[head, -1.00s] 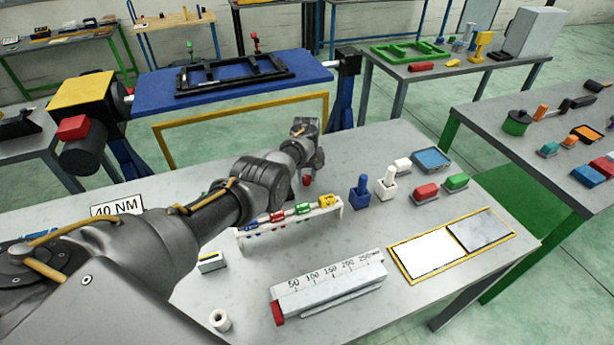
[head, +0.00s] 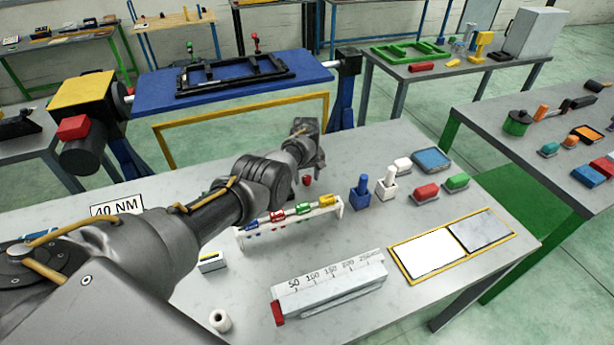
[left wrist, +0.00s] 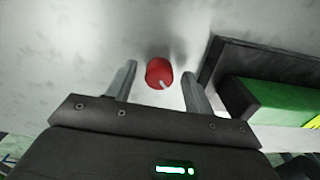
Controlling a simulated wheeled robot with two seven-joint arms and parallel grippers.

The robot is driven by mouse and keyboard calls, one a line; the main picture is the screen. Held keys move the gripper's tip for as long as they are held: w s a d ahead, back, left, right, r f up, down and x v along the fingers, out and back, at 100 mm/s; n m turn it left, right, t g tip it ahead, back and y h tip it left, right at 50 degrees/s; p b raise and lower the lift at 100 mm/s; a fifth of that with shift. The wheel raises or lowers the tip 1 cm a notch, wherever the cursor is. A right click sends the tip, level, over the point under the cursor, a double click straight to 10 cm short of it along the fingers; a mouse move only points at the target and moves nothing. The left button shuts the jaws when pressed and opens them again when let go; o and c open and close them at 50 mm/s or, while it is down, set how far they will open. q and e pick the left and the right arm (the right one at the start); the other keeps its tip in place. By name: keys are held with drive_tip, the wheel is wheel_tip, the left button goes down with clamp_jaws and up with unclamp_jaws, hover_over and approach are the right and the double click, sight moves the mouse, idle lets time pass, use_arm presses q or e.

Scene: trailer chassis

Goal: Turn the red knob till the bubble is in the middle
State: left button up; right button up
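The red knob (head: 307,181) is a small red piece on the grey bench top, behind the rack of coloured handles. In the left wrist view the round red knob (left wrist: 158,71) has a pale mark on its face and lies between the two fingers in the picture. My left gripper (head: 313,168) is above the knob, pointing down. In the left wrist view its fingers (left wrist: 160,76) are apart, with a gap on each side of the knob. No bubble can be made out in either view. My right gripper is not in view.
A white rack (head: 338,210) with coloured handles stands close in front of the knob. Blue (head: 360,193) and white (head: 387,188) holders are to its right. A grey scale block (head: 330,290) and a yellow-framed tray (head: 398,264) lie nearer. Bench surface between them is bare.

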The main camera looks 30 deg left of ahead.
sight(307, 178)
use_arm(q)
drive_tip(key=shift+r, duration=0.1)
drive_tip(key=shift+r, duration=0.3)
wheel_tip(307, 178, up, 10)
drive_tip(key=p, duration=0.1)
idle(0.4)
